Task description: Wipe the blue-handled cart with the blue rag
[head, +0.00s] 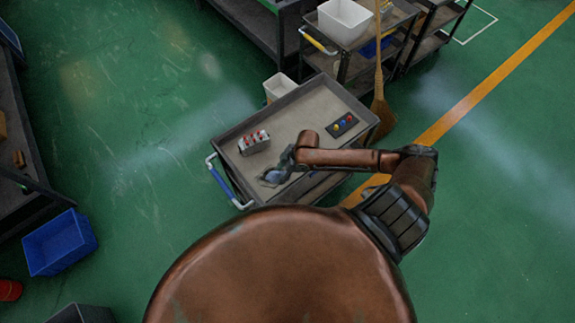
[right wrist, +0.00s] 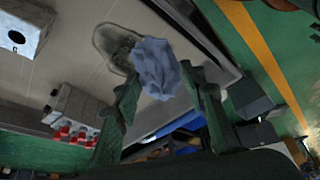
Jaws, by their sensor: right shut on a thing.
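The blue-handled cart (head: 300,115) has a grey tray top, and its blue handle (head: 221,186) is at the left end. My right gripper (head: 280,172) is over the near part of the tray. It is shut on the crumpled blue rag (head: 271,177); the rag also shows between the fingers in the right wrist view (right wrist: 157,68). A dark oval patch (right wrist: 110,42) lies on the tray beside the rag. I cannot tell whether the rag touches the surface. My left gripper is out of view.
A valve block with red knobs (head: 254,142) stands on the tray, left of my gripper. A dark panel with coloured buttons (head: 342,125) is at the tray's right. A broom (head: 380,105) and another cart with a white bin (head: 343,20) stand behind. A blue crate (head: 60,243) sits at left.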

